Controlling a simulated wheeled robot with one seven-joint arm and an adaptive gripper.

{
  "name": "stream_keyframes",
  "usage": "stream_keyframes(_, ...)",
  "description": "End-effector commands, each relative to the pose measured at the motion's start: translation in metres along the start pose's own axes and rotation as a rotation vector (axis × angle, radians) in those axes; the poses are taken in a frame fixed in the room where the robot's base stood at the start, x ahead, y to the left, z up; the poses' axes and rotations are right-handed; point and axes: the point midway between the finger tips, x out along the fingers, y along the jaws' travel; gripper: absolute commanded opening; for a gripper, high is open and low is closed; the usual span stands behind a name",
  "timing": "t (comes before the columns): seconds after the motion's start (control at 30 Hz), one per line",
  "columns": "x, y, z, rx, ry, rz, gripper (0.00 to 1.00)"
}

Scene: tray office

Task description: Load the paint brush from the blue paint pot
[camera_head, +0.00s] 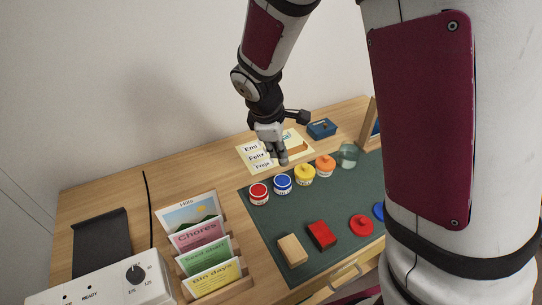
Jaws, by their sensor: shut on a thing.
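The blue paint pot (283,186) stands on the dark green mat (289,222), between the red pot (259,196) and the yellow pot (304,176). My gripper (283,161) points down just behind the blue and yellow pots, over the lower edge of the name sheet (244,154). Its fingers are shut on a thin thing, apparently the paint brush, which is hardly visible at this size. I cannot tell the bristles or whether they touch anything.
An orange pot (325,167) and a glass jar (348,155) continue the row rightward. A blue box (321,129) stands behind. Wooden (292,250) and red (321,235) blocks and a red disc (361,225) lie in front. A card rack (246,284) stands left. My arm hides the right side.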

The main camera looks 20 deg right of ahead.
Motion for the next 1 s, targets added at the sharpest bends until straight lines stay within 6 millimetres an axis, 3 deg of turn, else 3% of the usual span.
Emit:
stream_keyframes(0.6, 0.050, -0.017, -0.009, -0.002, 0.001, -0.001, 0.00)
stream_keyframes(1.0, 0.053, -0.019, -0.009, -0.001, 0.002, -0.001, 0.00)
